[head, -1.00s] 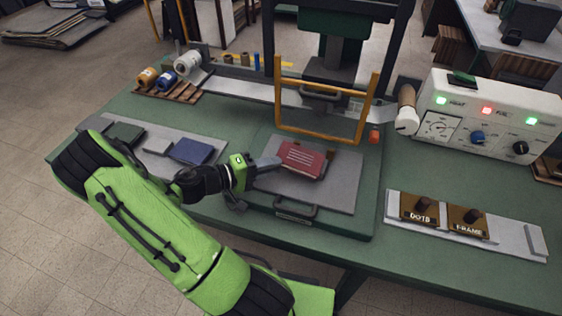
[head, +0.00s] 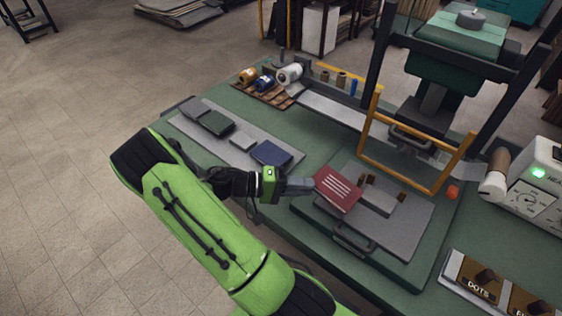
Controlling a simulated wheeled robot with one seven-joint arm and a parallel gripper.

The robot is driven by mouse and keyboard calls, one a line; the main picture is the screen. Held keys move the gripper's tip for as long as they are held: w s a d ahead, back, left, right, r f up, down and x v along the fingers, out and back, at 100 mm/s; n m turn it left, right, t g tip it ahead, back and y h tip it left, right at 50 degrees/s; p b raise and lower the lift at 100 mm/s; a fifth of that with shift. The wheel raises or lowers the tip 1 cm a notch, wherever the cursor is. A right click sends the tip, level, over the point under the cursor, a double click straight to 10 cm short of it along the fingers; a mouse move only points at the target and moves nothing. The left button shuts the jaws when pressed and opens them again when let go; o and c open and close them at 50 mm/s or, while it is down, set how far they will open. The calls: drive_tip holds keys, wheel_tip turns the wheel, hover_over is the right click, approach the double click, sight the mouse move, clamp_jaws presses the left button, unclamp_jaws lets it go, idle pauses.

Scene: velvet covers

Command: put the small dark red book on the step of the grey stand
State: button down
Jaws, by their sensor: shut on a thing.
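The small dark red book (head: 339,189) has several pale lines on its cover. My gripper (head: 312,186) is shut on its left edge and holds it, tilted, over the left part of a grey plate (head: 408,236). A low grey block (head: 380,201) with two brown pieces on it is on the plate, just right of the book. The book may hide part of this block. I cannot tell for sure whether the block is the grey stand, and no step is clear on it.
A long grey board (head: 262,135) at the left holds a blue book (head: 271,153), a dark green book (head: 216,123) and other pieces. An orange frame (head: 415,186) stands behind the plate. Thread spools (head: 264,83) are at the back left. The plate's front right is clear.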

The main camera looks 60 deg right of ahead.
drive_tip(key=shift+w, duration=0.1)
drive_tip(key=w+a+f+n+t+h, duration=0.1)
drive_tip(key=w+a+n+t+h, duration=0.2)
drive_tip(key=w+a+n+t, duration=0.4)
drive_tip(key=w+a+f+n+t+h, duration=0.1)
drive_tip(key=w+a+n+t+h, duration=0.3)
drive_tip(key=w, duration=0.6)
drive_tip(key=w+a+n+t+y, duration=0.2)
drive_tip(key=a+t, duration=0.3)
drive_tip(key=a, duration=0.3)
drive_tip(key=w+a+f+n+t+y, duration=0.1)
drive_tip(key=w+a+n+t+y, duration=0.2)
drive_tip(key=a+t, duration=0.3)
drive_tip(key=w+a+n, duration=0.1)
drive_tip(key=a, duration=0.1)
drive_tip(key=shift+w+a+f+n, duration=0.25)
drive_tip(key=shift+a+f+n, duration=0.05)
drive_tip(key=shift+n, duration=0.1)
